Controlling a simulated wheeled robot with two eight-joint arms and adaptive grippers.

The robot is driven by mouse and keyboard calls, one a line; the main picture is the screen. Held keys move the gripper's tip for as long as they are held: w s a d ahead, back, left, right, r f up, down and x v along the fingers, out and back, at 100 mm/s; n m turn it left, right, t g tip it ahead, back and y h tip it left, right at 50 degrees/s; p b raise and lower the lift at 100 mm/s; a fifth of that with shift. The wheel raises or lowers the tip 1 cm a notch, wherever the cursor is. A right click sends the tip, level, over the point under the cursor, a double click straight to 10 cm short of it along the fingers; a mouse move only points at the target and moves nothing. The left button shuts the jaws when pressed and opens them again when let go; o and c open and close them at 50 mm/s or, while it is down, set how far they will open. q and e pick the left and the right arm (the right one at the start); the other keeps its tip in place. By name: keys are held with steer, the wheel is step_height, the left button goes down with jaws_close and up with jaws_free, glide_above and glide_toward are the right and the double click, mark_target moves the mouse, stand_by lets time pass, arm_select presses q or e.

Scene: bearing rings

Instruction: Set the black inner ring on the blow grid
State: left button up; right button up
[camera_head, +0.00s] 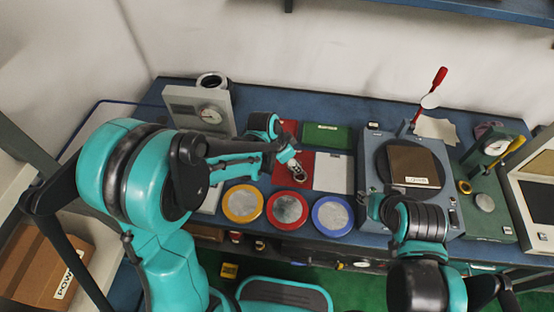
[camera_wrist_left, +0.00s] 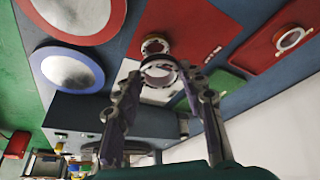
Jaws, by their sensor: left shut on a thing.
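My left gripper (camera_head: 292,163) reaches over the red mat in the middle of the bench. In the left wrist view, its two fingers (camera_wrist_left: 162,80) are closed on a small ring (camera_wrist_left: 160,83) with dark and pale metal parts. A second small ring (camera_wrist_left: 155,45) shows just beyond it, against red. I cannot tell whether the two touch. The held ring's exact colour is unclear. I cannot pick out the blow grid with certainty; a pale flat panel (camera_head: 333,174) lies right of the red mat. My right gripper (camera_head: 374,204) is by the grey-blue machine, its fingers too small to read.
Yellow (camera_head: 243,190), red (camera_head: 273,222) and blue (camera_head: 318,226) rimmed discs line the front edge. A dial gauge stand (camera_head: 180,100) stands back left. The grey-blue machine (camera_head: 449,215) with a red-handled lever (camera_head: 439,77) stands right. A green box (camera_head: 325,136) sits behind the panel.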

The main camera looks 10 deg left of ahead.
arm_select(q)
steer(key=d+r, duration=0.3)
steer(key=d, duration=0.1)
steer(key=a+r+n+t+y+p, duration=0.2)
steer(key=a+n, duration=0.6)
steer(key=a, duration=1.8)
steer(key=shift+y, duration=0.4)
steer(key=a+f+b, duration=0.1)
steer(key=a+f, duration=0.1)
steer(key=a, duration=0.2)
steer(key=a+f+b, duration=0.1)
steer(key=a+b, duration=0.1)
steer(key=a, duration=0.2)
steer(key=s+a+f+b, duration=0.1)
steer(key=a+f, duration=0.1)
steer(key=a, duration=0.2)
steer(key=shift+f, duration=0.35)
steer(key=shift+a+f+b, duration=0.2)
steer(key=shift+f+b, duration=0.1)
steer(key=shift+b, duration=0.05)
step_height(320, 180, down, 4)
steer(key=shift+r+b, duration=0.2)
steer(key=shift+b, duration=0.65)
steer(key=shift+r, duration=0.1)
